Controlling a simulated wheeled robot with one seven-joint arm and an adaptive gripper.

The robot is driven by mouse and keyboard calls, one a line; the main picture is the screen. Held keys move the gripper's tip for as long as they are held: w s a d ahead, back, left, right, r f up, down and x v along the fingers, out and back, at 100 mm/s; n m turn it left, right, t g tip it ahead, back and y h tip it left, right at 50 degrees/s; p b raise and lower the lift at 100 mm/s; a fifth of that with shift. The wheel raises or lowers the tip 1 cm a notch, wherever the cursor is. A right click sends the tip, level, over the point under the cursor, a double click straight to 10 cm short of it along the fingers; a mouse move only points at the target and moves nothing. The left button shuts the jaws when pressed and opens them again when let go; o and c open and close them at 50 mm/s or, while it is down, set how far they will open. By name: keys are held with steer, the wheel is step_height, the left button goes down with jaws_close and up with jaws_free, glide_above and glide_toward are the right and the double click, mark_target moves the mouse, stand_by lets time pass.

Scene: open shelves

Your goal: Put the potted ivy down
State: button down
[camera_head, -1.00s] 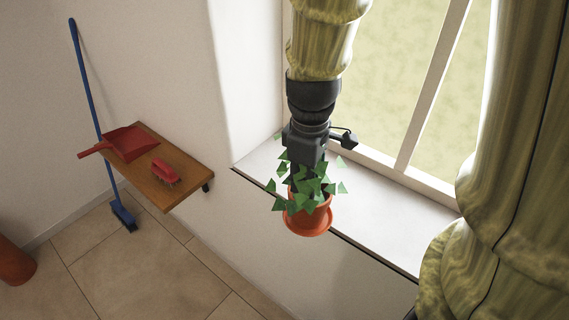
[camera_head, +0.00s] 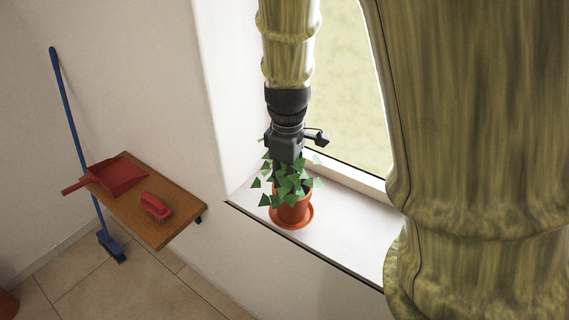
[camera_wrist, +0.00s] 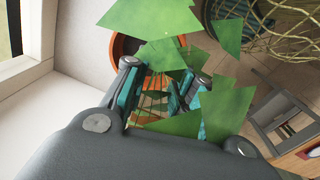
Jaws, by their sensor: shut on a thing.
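The potted ivy (camera_head: 292,212) is an orange-brown pot on a matching saucer with green pointed leaves. In the head view it is upright over the white window sill (camera_head: 340,228), inside the sill's front edge. I cannot tell whether the saucer touches the sill. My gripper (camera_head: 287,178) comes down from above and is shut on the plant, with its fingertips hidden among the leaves. In the wrist view, leaves (camera_wrist: 160,20) partly cover the fingers, and part of an orange-brown rim (camera_wrist: 122,45) shows behind them.
A wooden wall shelf (camera_head: 160,228) at the left holds a red dustpan (camera_head: 118,176) and a red brush (camera_head: 156,207). A blue broom (camera_head: 75,130) leans in the corner. The sill to the right of the pot is bare. The window is behind it.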

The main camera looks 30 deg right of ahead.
steer(key=w+d+f+p, duration=0.3)
steer(key=w+f+p, duration=0.1)
steer(key=w, duration=0.3)
steer(key=shift+d+f+p, duration=0.15)
steer(key=shift+d+p, duration=0.25)
steer(key=shift+p, duration=0.1)
stand_by(0.4)
steer(key=shift+w+f, duration=0.1)
steer(key=shift+f, duration=0.05)
steer(key=c, duration=1.2)
jaws_free()
steer(key=shift+o, duration=0.2)
step_height(320, 180, up, 12)
steer(key=b, duration=0.3)
steer(key=shift+a, duration=0.2)
steer(key=shift+s, duration=0.25)
